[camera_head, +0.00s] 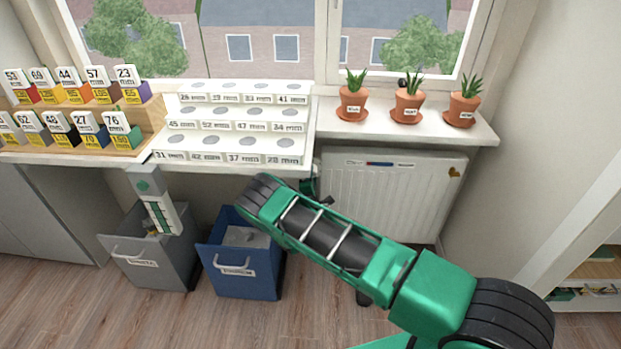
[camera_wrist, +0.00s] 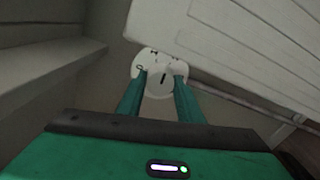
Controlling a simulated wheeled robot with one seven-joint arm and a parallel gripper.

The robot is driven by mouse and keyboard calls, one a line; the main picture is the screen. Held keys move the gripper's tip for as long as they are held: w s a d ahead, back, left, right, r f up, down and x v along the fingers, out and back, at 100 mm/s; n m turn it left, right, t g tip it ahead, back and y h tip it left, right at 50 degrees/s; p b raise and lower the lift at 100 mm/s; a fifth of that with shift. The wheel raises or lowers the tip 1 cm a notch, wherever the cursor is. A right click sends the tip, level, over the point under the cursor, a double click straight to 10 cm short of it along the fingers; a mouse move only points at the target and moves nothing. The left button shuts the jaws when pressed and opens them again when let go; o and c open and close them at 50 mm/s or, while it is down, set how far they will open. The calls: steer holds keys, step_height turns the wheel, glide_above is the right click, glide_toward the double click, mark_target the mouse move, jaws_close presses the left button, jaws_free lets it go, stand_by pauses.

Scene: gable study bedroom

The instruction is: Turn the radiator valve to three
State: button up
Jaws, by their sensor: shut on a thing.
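The radiator valve (camera_wrist: 160,84) is a round white knob with a dark pointer line, in the middle of the wrist view. A pale scale plate (camera_wrist: 148,58) with small dark marks shows just behind it; I cannot read the numbers. My gripper (camera_wrist: 161,90) has its two green fingers on either side of the knob, shut on it. The white radiator (camera_head: 385,195) hangs under the sill in the head view and fills the upper right of the wrist view (camera_wrist: 240,45). In the head view the valve is hidden, and my arm covers the radiator's lower left.
Three potted plants (camera_head: 407,105) stand on the windowsill (camera_head: 480,134) above the radiator. A stepped white rack (camera_head: 228,157) and card boxes (camera_head: 88,92) stand to the left. A blue bin (camera_head: 240,285) and a grey bin (camera_head: 165,275) stand on the floor, left of my arm.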

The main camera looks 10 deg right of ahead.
steer(key=shift+s+a+f+m+y, duration=0.1)
steer(key=shift+f+m, duration=0.05)
steer(key=shift+m, duration=2.35)
steer(key=shift+d+f+m+y, duration=0.1)
steer(key=shift+f+m, duration=0.05)
steer(key=shift+m, duration=2.35)
steer(key=shift+s+a+f+m+y, duration=0.1)
steer(key=shift+f+m, duration=0.05)
steer(key=shift+m, duration=2.35)
steer(key=o, duration=0.9)
steer(key=shift+w, duration=0.1)
steer(key=shift+o, duration=0.8)
steer(key=shift+r, duration=0.15)
steer(key=v, duration=1)
steer(key=shift+s, duration=0.3)
